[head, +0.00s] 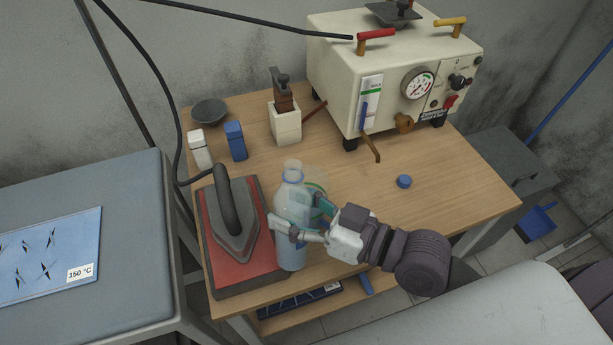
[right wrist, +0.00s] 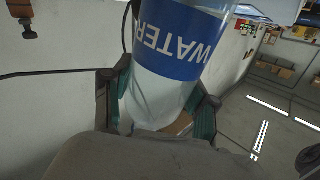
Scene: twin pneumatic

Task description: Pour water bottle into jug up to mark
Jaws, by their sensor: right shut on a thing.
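The clear water bottle (head: 291,252) stands upright in the head view, near the front of the wooden table, just right of the iron. Its blue WATER label shows in the right wrist view (right wrist: 175,40). My right gripper (head: 298,230) is shut around the bottle's middle, with a finger on either side. I cannot tell whether the bottle's base touches the table. A transparent jug (head: 317,184) with a green mark stands right behind the bottle, partly hidden by it and the gripper. A blue cap (head: 404,181) lies on the table to the right. My left gripper is not in view.
An iron (head: 236,225) on a red-topped base (head: 262,273) is close to the bottle's left. A cream sterilizer-like machine (head: 340,65) with a gauge stands at the back. Small white (head: 200,150) and blue (head: 235,141) items stand back left. The table's right part is mostly clear.

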